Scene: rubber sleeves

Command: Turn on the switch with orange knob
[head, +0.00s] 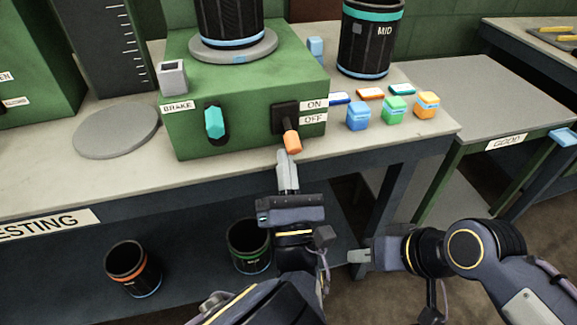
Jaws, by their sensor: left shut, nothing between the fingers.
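The switch's orange knob (292,142) is on the front of the green box (246,122), on a dark switch plate (286,117). My right gripper (357,257) is in front of the table, well away from the switch, pointing left. Its finger opening cannot be made out.
Blue, green and orange blocks (394,110) stand to the right. A dark cylinder (229,20) stands on the box's round plate. Bins (134,268) sit below the table.

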